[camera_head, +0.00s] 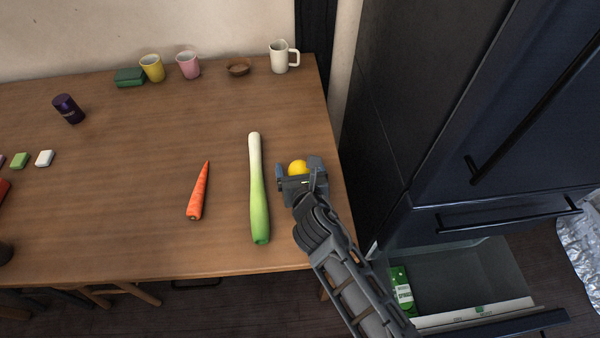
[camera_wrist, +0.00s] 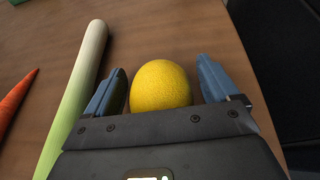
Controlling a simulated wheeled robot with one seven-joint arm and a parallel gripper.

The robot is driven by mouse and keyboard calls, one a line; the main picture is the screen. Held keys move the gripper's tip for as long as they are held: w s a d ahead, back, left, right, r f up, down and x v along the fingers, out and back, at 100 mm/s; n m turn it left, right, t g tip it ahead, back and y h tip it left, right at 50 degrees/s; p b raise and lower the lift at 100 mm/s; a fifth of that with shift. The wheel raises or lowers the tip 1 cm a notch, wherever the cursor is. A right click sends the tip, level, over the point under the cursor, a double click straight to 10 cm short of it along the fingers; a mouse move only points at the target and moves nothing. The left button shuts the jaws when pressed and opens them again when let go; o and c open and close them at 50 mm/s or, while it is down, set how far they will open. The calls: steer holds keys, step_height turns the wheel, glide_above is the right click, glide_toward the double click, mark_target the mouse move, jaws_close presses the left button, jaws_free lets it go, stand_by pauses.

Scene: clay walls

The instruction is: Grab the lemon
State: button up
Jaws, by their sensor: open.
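The yellow lemon (camera_head: 298,167) lies on the wooden table near its right end. In the wrist view the lemon (camera_wrist: 160,86) sits between the two blue-grey fingers. My gripper (camera_head: 298,165) is open over the table, with one finger on each side of the lemon. In the wrist view a gap shows between the lemon and the right finger of my gripper (camera_wrist: 164,84). The left finger is close to the lemon, and I cannot tell if it touches. The gripper body hides the near underside of the lemon.
A leek (camera_head: 257,190) lies just left of my gripper, with a carrot (camera_head: 198,192) further left. Cups (camera_head: 188,65), a brown bowl (camera_head: 238,68) and a white mug (camera_head: 280,57) stand along the back. A dark fridge (camera_head: 420,110) with an open drawer (camera_head: 450,280) is to the right.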

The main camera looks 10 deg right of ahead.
steer(key=shift+c, duration=0.3)
steer(key=c, duration=1)
steer(key=shift+c, duration=0.3)
